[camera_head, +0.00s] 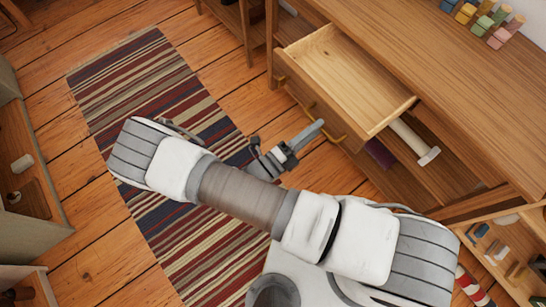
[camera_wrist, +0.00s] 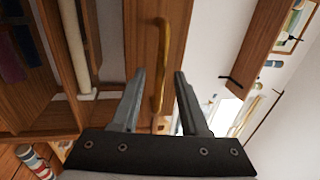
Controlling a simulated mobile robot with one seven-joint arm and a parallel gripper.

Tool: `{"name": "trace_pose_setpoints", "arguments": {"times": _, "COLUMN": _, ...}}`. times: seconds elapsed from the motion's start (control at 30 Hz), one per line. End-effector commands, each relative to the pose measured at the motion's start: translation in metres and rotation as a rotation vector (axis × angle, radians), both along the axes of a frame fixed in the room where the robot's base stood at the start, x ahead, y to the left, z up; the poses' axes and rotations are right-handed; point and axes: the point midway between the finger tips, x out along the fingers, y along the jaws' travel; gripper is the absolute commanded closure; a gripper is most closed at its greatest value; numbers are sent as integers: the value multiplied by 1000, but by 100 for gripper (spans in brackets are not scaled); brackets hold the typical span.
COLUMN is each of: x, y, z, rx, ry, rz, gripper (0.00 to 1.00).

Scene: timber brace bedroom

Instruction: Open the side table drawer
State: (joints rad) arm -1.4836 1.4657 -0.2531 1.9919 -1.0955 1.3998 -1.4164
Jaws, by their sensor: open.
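The wooden side table (camera_head: 450,90) stands at the upper right in the head view. Its drawer (camera_head: 345,75) is pulled out, with a pale, empty interior visible.
Several coloured blocks (camera_head: 485,20) sit on the tabletop. A striped rug (camera_head: 160,85) covers the plank floor. A cabinet (camera_head: 25,170) stands at the left. Floor between rug and table is narrow.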

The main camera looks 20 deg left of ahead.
Motion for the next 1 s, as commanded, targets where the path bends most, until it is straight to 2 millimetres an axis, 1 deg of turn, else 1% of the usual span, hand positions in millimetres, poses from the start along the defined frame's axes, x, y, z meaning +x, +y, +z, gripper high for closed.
{"name": "trace_pose_setpoints", "arguments": {"times": 0.4, "x": -80, "y": 59, "z": -20, "rx": 4, "ry": 2, "rz": 2, "gripper": 55}}
{"name": "trace_pose_setpoints", "arguments": {"times": 0.6, "x": -109, "y": 80, "z": -27, "rx": 2, "ry": 0, "rz": 0, "gripper": 55}}
{"name": "trace_pose_setpoints", "arguments": {"times": 0.7, "x": -118, "y": 86, "z": -29, "rx": 2, "ry": 0, "rz": 1, "gripper": 55}}
{"name": "trace_pose_setpoints", "arguments": {"times": 0.8, "x": -122, "y": 89, "z": -30, "rx": 1, "ry": -1, "rz": 0, "gripper": 55}}
{"name": "trace_pose_setpoints", "arguments": {"times": 1.0, "x": -123, "y": 90, "z": -30, "rx": 1, "ry": -1, "rz": 0, "gripper": 55}}
